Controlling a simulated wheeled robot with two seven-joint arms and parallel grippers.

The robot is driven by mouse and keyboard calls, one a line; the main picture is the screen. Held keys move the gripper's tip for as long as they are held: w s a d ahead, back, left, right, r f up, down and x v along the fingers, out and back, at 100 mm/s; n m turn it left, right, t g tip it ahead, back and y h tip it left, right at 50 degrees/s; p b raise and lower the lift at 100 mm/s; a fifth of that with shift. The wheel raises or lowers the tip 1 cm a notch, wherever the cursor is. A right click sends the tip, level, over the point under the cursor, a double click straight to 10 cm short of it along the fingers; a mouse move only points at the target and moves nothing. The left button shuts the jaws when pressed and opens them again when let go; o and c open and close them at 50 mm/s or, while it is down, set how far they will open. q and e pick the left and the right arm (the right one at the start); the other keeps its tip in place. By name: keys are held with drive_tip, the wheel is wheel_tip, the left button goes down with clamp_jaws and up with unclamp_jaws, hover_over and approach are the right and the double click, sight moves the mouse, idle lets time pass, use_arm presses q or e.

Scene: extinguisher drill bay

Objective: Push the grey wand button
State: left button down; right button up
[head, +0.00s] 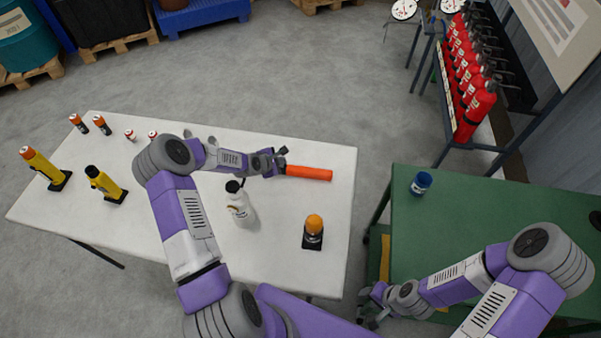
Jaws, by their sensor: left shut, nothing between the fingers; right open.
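An orange wand (310,173) lies on the white table (335,215) near its far right edge, pointing left to right. My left gripper (283,162) is shut, with its fingertips at the wand's left end. I cannot tell whether they touch it. The grey button is not visible; the gripper covers the wand's left end. My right gripper (368,308) is open and empty, low at the front, beside the green table (480,215).
A white bottle (241,208) and an orange-topped black item (313,232) stand near my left forearm. Yellow torch-like items (105,184) stand at the left. A blue cup (420,183) is on the green table. Red extinguishers (474,110) line a rack behind.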

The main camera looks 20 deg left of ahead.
use_arm(q)
drive_tip(key=shift+f, duration=0.4)
drive_tip(key=shift+r, duration=0.55)
wheel_tip(320, 180, up, 6)
drive_tip(key=p, duration=0.4)
idle(0.6)
